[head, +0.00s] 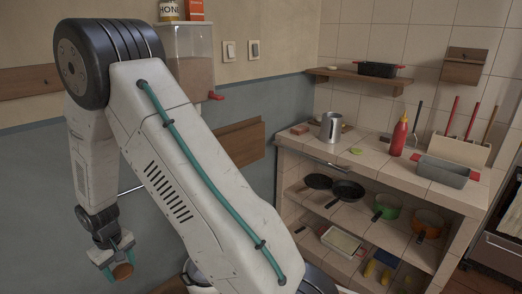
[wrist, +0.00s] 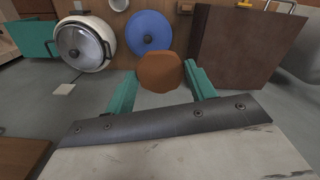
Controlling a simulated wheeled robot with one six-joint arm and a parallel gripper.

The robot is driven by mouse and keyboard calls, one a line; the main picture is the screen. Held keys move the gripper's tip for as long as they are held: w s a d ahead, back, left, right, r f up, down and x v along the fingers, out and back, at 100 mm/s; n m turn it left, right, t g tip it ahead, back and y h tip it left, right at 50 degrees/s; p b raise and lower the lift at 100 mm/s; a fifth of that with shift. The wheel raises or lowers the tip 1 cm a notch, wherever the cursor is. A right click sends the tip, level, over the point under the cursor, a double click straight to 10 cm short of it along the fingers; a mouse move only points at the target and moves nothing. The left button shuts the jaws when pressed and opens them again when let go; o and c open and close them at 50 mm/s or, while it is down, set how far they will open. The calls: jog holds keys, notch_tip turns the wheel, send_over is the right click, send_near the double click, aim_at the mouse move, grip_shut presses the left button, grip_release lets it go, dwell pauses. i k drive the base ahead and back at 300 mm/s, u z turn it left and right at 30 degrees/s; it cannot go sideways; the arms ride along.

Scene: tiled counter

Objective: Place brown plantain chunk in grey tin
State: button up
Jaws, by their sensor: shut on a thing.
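My gripper (head: 116,263) is at the lower left of the head view, away from the counter. It is shut on the brown plantain chunk (head: 123,271), a rounded brown piece. In the wrist view the chunk (wrist: 160,72) sits between the two teal fingers at their tips. A grey rectangular tin (head: 443,174) with red end grips stands on the right part of the tiled counter, far from my gripper. Its inside is hard to make out.
On the tiled counter (head: 378,161) stand a metal jug (head: 331,128) and a red bottle (head: 399,137); the bottle is near the tin. A utensil holder (head: 458,149) stands behind the tin. Pans and pots (head: 388,207) fill the shelf below. The wrist view shows a brown box (wrist: 240,50).

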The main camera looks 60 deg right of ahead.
aim_at(439, 177)
jog(key=z, duration=1.8)
